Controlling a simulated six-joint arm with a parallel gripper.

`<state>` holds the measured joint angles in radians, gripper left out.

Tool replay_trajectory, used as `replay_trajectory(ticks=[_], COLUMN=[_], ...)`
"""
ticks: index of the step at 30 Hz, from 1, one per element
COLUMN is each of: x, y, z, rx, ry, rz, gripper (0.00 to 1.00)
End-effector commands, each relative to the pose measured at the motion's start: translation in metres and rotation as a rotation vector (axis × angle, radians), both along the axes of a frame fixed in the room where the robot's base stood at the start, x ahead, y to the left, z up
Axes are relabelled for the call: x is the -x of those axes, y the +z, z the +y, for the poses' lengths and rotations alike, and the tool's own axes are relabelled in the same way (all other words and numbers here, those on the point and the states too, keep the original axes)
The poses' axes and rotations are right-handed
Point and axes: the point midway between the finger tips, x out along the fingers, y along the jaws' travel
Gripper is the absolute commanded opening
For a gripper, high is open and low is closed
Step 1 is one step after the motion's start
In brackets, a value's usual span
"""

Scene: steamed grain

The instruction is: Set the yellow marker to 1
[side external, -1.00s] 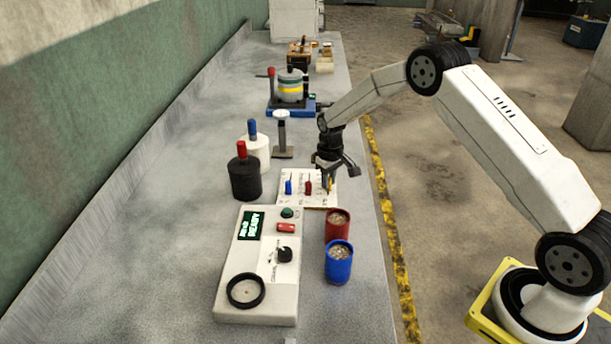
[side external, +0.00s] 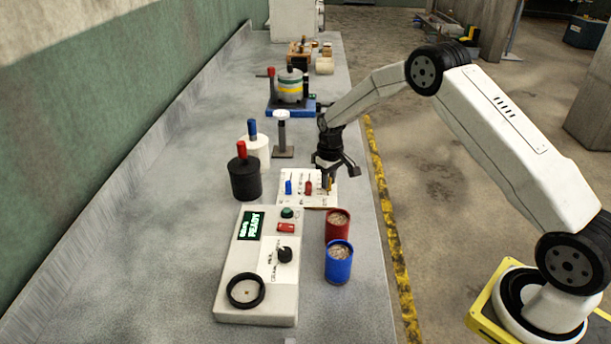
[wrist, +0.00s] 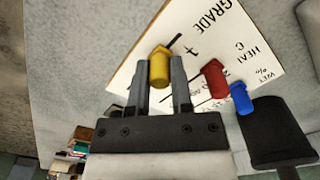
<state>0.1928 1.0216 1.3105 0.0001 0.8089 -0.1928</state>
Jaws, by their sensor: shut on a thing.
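The yellow marker (wrist: 159,68) stands on the white marker board (wrist: 185,25), between the two fingers of my gripper (wrist: 162,82) in the wrist view. My gripper (side external: 330,178) is shut on it, at the right side of the board in the side view. The yellow marker also shows there (side external: 330,185), partly hidden by a finger. A red marker (side external: 308,188) and a blue marker (side external: 288,187) stand on the same board to the left. Part of the board's lettering reads "GRADE" in the wrist view; the scale marks are too small to read surely.
A white control box (side external: 237,290) with a lit display stands in front of the board. A red cup (side external: 338,232) and a blue cup (side external: 338,268) hold grain beside it. Black and white canisters (side external: 245,182) stand to the left. Bare table lies at left.

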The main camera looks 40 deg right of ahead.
Motion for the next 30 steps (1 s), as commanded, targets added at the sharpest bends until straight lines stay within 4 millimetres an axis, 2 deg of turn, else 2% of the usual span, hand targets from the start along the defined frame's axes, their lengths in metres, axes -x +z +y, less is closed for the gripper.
replay_trajectory(ticks=[5,15,24,25,27,28,30], x=[0.002,0.018,0.020,0.020,0.020,0.020,0.020], y=[0.001,0.001,0.000,0.000,0.000,0.000,0.000], z=[0.002,0.018,0.021,0.021,0.021,0.021,0.020], rx=[0.000,0.000,-0.003,-0.003,-0.003,-0.003,-0.002], ry=[0.000,0.001,0.001,0.001,0.001,0.001,0.001], rz=[0.001,0.002,0.008,0.008,0.008,0.007,0.006], gripper=[0.00,0.00,0.00,0.30,0.52,0.62,0.62])
